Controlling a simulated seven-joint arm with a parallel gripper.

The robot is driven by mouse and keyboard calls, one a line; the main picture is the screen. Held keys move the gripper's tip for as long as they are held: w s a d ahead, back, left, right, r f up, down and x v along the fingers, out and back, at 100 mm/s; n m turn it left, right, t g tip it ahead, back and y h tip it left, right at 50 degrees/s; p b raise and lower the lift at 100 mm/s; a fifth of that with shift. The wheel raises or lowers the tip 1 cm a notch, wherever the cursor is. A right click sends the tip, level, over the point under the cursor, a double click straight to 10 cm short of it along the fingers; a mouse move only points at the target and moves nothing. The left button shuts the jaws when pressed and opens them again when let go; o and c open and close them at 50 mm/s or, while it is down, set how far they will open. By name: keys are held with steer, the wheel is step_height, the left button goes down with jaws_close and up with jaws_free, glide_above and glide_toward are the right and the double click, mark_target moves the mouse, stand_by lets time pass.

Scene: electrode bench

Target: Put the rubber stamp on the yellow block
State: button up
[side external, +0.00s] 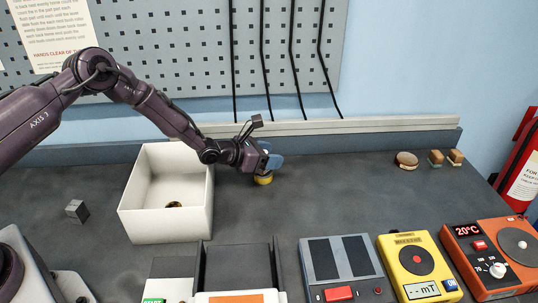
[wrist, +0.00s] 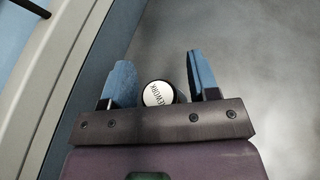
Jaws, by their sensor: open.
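My gripper (side external: 264,168) is low over the bench, just right of the white bin. Its blue fingers (wrist: 160,84) are open, one on each side of a small round object (wrist: 158,94) with a white, lettered top and dark side. In the side view a yellow piece (side external: 264,180) shows beneath the fingers, mostly hidden; whether it is the same object is unclear. Two small brown-and-tan blocks (side external: 436,158) (side external: 456,157) stand at the back right; I cannot tell whether either is the rubber stamp. A yellow meter (side external: 398,270) with a red disc stands at the front right. No plain yellow block is clearly identifiable.
The white bin (side external: 140,225) holds a small brown item (side external: 174,204). A grey cube (side external: 76,211) lies left of it. A round brown piece (side external: 406,160) is at the back right. Grey (side external: 320,255) and orange (side external: 470,243) devices line the front. The bench middle is clear.

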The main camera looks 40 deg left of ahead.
steer(key=shift+r, duration=0.2)
steer(key=shift+s+a+r, duration=0.1)
steer(key=shift+s+a, duration=0.1)
steer(key=shift+s, duration=0.15)
steer(key=shift+v, duration=1.25)
step_height(320, 180, up, 7)
steer(key=shift+w+d+f, duration=0.1)
steer(key=shift+f, duration=0.1)
steer(key=shift+d+r, duration=0.1)
steer(key=shift+r, duration=0.25)
steer(key=s+d+r+m+g+h, duration=0.2)
steer(key=s+d+r+m+g, duration=0.15)
steer(key=s+r+m, duration=0.45)
steer(key=s+d+r+m+g+h, duration=0.2)
steer(key=s+d+r+m, duration=0.35)
steer(key=r+m, duration=0.45)
steer(key=s+a+r+m+y, duration=0.1)
steer(key=s+a+m+y, duration=0.2)
steer(key=s, duration=0.5)
steer(key=s+a+r+m+g+y, duration=0.1)
steer(key=s+a+m+y, duration=0.2)
steer(key=s+m, duration=0.3)
steer(key=s+a+r+m+y, duration=0.1)
steer(key=s+a+m+y, duration=0.2)
steer(key=s, duration=0.8)
steer(key=shift+a+m, duration=0.65)
steer(key=shift+m, duration=0.15)
